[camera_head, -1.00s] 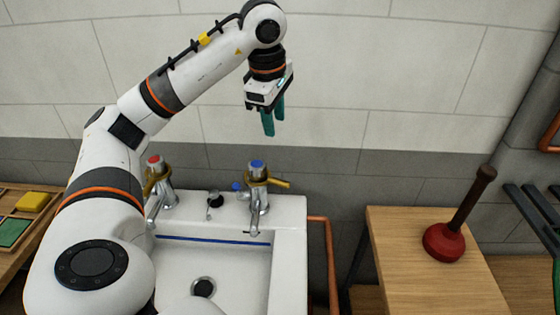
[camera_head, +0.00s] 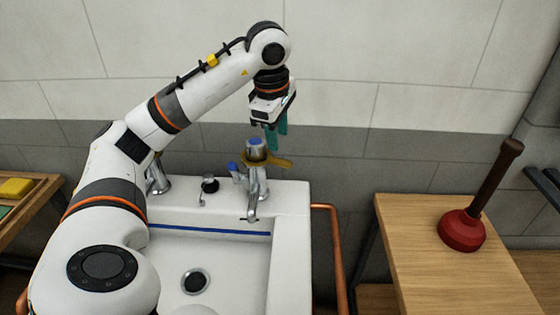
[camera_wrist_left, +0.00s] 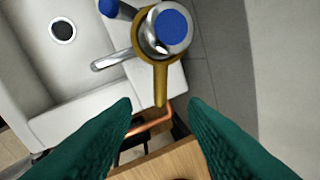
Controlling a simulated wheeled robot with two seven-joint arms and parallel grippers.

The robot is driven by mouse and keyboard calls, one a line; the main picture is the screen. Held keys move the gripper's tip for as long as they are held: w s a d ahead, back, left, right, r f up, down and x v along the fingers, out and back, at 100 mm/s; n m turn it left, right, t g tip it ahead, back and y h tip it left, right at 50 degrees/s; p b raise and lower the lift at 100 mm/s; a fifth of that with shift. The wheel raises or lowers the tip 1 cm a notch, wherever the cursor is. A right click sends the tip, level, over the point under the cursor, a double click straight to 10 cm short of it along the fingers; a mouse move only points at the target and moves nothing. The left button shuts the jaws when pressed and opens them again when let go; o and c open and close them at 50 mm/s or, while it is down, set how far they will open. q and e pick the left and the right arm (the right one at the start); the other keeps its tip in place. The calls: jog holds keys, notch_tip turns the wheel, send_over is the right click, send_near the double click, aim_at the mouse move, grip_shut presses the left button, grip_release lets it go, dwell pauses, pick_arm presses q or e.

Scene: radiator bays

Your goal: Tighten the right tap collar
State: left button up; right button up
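The right tap (camera_head: 256,186) is chrome with a blue cap (camera_head: 256,142) and stands at the basin's back right. Around its upper body sits a brass collar (camera_head: 254,156) whose lever points right; in the left wrist view the collar (camera_wrist_left: 159,72) shows its lever pointing down between my fingers. My left gripper (camera_head: 278,142) points down just above and behind the lever. Its teal fingers are open in the left wrist view (camera_wrist_left: 160,108), one on each side of the lever tip, with gaps and no visible contact. My right gripper is out of view.
The white basin (camera_head: 292,215) has a dark drain (camera_head: 195,281). A small blue knob (camera_head: 233,167) projects left of the tap. A wooden table (camera_head: 430,270) with a red plunger (camera_head: 462,230) stands right. A copper pipe (camera_head: 338,250) runs between.

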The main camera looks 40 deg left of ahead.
aim_at(280, 160)
pick_arm(q)
jog(key=f, duration=0.2)
jog(key=w+f, duration=0.1)
jog(key=f, duration=0.4)
jog(key=shift+w+a+f, duration=0.2)
jog(key=shift+a, duration=0.1)
jog(key=shift+c, duration=0.6)
grip_shut()
